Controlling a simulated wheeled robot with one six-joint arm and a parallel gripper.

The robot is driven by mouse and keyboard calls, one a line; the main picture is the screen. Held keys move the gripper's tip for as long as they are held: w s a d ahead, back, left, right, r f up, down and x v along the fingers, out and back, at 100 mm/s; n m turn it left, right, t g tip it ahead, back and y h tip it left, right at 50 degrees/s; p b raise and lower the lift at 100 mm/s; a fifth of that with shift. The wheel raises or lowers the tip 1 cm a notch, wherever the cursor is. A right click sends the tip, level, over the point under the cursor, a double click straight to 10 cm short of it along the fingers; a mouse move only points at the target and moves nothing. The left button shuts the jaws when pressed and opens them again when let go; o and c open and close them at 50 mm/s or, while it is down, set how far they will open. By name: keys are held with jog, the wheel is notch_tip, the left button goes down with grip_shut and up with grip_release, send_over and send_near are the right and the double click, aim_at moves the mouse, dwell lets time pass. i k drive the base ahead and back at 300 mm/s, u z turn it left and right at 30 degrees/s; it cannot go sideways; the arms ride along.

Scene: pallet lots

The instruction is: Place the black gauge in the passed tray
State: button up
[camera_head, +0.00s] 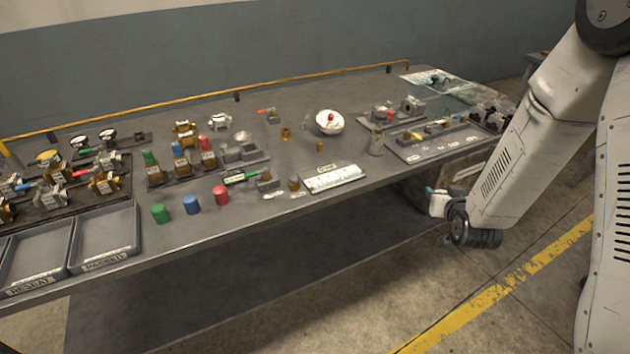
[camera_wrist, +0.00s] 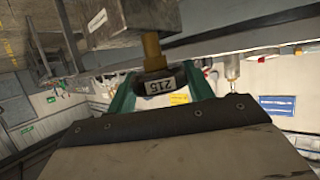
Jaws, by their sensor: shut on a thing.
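In the wrist view, my gripper (camera_wrist: 158,84) has its green fingers shut on a dark gauge (camera_wrist: 153,76) with a brass stem and a white tag reading 215. The gauge's face is hidden. In the head view, my wrist hangs beyond the table's front edge at the right, with the held gauge not clearly distinguishable there. The passed tray (camera_head: 105,263) is a grey, empty tray at the table's front left, far from my gripper. Two other black-rimmed gauges (camera_head: 79,144) stand at the back left of the table.
The tray labelled RESEAT (camera_head: 30,286) adjoins the passed tray on its left. Green (camera_head: 160,213), blue (camera_head: 191,204) and red (camera_head: 221,195) caps stand near the front edge. Racks of valves crowd the left. A yellow rail (camera_head: 200,97) runs along the back.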

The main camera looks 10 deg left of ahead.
aim_at(109, 235)
jog(key=z, duration=2.2)
jog(key=k, duration=1.2)
jog(key=u, duration=1.55)
